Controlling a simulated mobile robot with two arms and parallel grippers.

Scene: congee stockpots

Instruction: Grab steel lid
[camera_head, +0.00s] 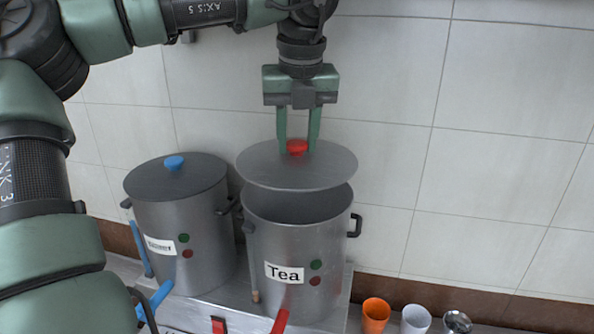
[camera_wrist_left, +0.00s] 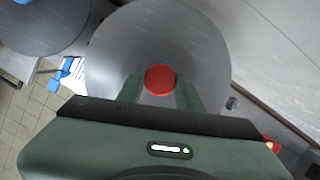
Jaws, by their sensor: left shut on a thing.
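The steel lid (camera_head: 297,174) with a red knob (camera_head: 297,147) hangs above the stockpot labelled Tea (camera_head: 290,250). A dark gap shows between the lid and the pot's rim. My left gripper (camera_head: 298,148) is shut on the red knob, with a finger on each side. In the left wrist view the lid (camera_wrist_left: 115,60) fills the middle, and its red knob (camera_wrist_left: 160,80) sits between the fingers. The lid hides much of the Tea pot's opening. My right gripper is not in view.
A second stockpot (camera_head: 190,245) with its own lid (camera_head: 155,183) and blue knob stands close on the left. Orange (camera_head: 376,315) and white (camera_head: 415,320) cups and a metal cup (camera_head: 457,322) stand at lower right. A tiled wall (camera_head: 390,110) is close behind.

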